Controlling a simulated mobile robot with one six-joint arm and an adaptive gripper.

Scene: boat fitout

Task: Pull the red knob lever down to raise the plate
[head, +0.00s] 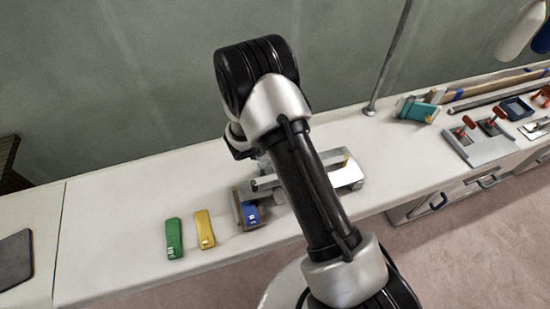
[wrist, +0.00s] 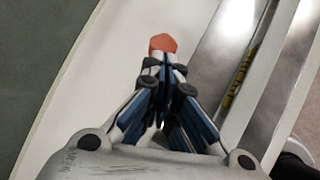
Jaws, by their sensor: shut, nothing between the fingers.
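The red knob (wrist: 163,43) shows in the wrist view just beyond my fingertips. Its lever arm is hidden behind my gripper (wrist: 164,66). My gripper is shut with nothing between its fingers, its tips close to the knob; I cannot tell whether they touch. Grey metal bars (wrist: 235,85) of the device, one with yellow markings, run along the right of the wrist view. In the head view a shiny metal plate (head: 347,178) lies on the white counter, partly behind my arm. My arm hides the knob and my gripper there.
Green (head: 174,238) and yellow (head: 204,229) blocks lie on the counter (head: 120,225) at the left. A blue piece (head: 250,213) sits by the device. A grey board with red-handled clamps (head: 478,140) and a teal item (head: 417,109) lie at the right. A thin pole (head: 385,70) rises behind.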

